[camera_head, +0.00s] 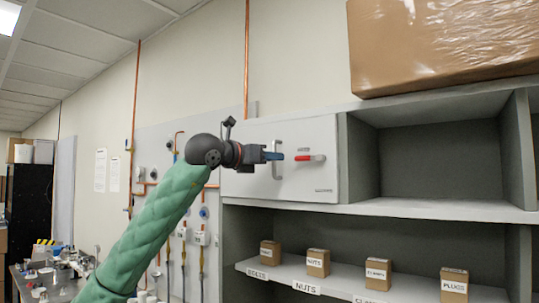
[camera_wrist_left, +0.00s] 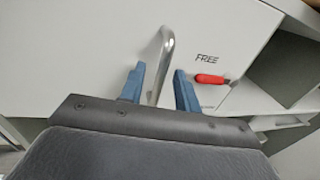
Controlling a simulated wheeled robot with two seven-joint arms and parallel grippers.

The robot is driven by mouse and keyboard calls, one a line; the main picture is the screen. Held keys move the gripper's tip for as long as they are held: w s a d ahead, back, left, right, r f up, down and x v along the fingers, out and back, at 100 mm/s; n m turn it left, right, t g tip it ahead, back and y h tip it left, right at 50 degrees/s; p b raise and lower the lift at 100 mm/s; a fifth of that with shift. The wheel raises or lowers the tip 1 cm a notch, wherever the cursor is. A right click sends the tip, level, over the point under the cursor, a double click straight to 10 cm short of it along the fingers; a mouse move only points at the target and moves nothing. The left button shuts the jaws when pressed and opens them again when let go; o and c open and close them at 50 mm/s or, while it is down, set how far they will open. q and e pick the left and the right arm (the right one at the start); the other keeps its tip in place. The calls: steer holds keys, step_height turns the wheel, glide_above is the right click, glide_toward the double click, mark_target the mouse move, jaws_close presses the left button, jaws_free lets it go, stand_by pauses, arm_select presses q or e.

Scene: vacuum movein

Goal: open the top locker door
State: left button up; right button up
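The top locker door (camera_head: 318,182) is a pale grey panel at the left of the upper shelf unit, and it looks closed. It carries a silver bar handle (camera_head: 276,172) and a red latch lever (camera_head: 312,158). In the left wrist view the lever (camera_wrist_left: 209,79) lies below the word FREE on the door (camera_wrist_left: 95,40). My left gripper (camera_head: 272,156) is at the handle. In the left wrist view its blue fingers (camera_wrist_left: 160,82) are apart, with the handle (camera_wrist_left: 167,48) passing between them; contact is not clear. My right gripper is not in view.
An open empty compartment (camera_head: 440,165) lies right of the door. A large wrapped box (camera_head: 445,45) sits on top. Small cardboard boxes (camera_head: 318,262) stand on the labelled shelf below. Pipes and gauges line the wall at left, above a cluttered bench (camera_head: 50,285).

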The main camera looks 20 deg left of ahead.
arm_select(q)
jaws_close()
steer(key=shift+s, duration=0.1)
stand_by(0.3)
